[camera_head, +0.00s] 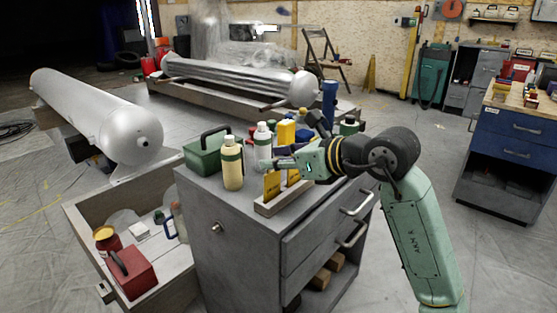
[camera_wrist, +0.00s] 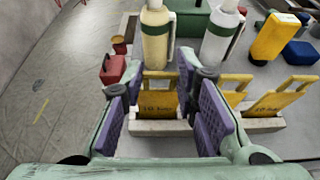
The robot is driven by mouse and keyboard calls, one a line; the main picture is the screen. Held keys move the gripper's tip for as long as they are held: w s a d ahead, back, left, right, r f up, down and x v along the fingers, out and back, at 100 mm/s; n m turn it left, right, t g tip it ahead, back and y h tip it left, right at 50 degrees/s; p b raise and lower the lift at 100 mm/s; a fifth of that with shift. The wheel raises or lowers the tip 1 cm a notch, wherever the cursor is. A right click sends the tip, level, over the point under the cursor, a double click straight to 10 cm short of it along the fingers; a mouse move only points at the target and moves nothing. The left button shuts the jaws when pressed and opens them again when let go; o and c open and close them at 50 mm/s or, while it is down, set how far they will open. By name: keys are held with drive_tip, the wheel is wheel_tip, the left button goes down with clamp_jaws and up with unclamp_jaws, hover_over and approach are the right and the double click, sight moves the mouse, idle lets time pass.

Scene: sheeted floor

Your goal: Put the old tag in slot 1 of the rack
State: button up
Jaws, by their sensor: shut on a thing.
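My gripper (camera_head: 270,164) reaches over the cabinet top from the right. In the wrist view, its purple-padded fingers (camera_wrist: 160,88) are shut on a yellow tag (camera_wrist: 158,104) with a raised handle and dark lettering that looks like "10 bar". The held tag is upright at the left end of the pale rack (camera_head: 265,210). Its lower edge meets the rack (camera_wrist: 150,128); how deep it sits is hidden. Two more yellow tags (camera_wrist: 278,101) (camera_wrist: 236,84) show to the right, at least the nearer one in the rack. I cannot tell which tag is the old one.
A cream bottle (camera_head: 232,164) and a white bottle (camera_head: 263,142) stand close behind the rack. A green box (camera_head: 203,155) stands left of them, and a yellow container (camera_head: 286,132) behind. A crate with a red box (camera_head: 130,273) lies lower left.

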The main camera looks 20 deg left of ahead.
drive_tip(key=o, duration=1.3)
drive_tip(key=v, duration=1.2)
drive_tip(key=shift+b, duration=0.3)
